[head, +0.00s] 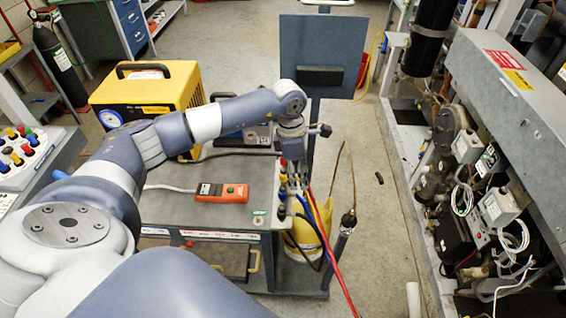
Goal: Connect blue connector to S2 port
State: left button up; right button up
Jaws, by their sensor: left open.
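My left arm reaches over the grey bench. My left gripper (294,172) points down at the bench's right edge and is open, close above a row of small coloured connectors (283,190). A blue one appears to be among them, but they are too small to tell apart surely. I cannot tell whether the fingers touch any of them. Red, yellow and blue hoses (325,232) hang down from this edge. The compressor rack (468,165) stands at the right; no port marked S2 can be made out. My right gripper is not in view.
On the bench (180,208) lies an orange handheld device (222,193). A yellow machine (150,90) stands behind. A yellow cylinder (305,235) and a dark upright cylinder (341,238) stand beside the bench. A dark panel (322,45) stands beyond. Floor (375,225) is mostly clear before the rack.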

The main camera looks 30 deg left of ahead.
pick_arm(q)
jog(key=y, duration=0.2)
send_over(283, 187)
jog(key=shift+s+f+g+b, duration=0.1)
jog(key=shift+f+g+b, duration=0.05)
jog(key=shift+g+b, duration=0.2)
notch_tip(283, 187, down, 11)
jog(key=b, duration=0.7)
jog(key=shift+r, duration=0.2)
jog(key=c, duration=1)
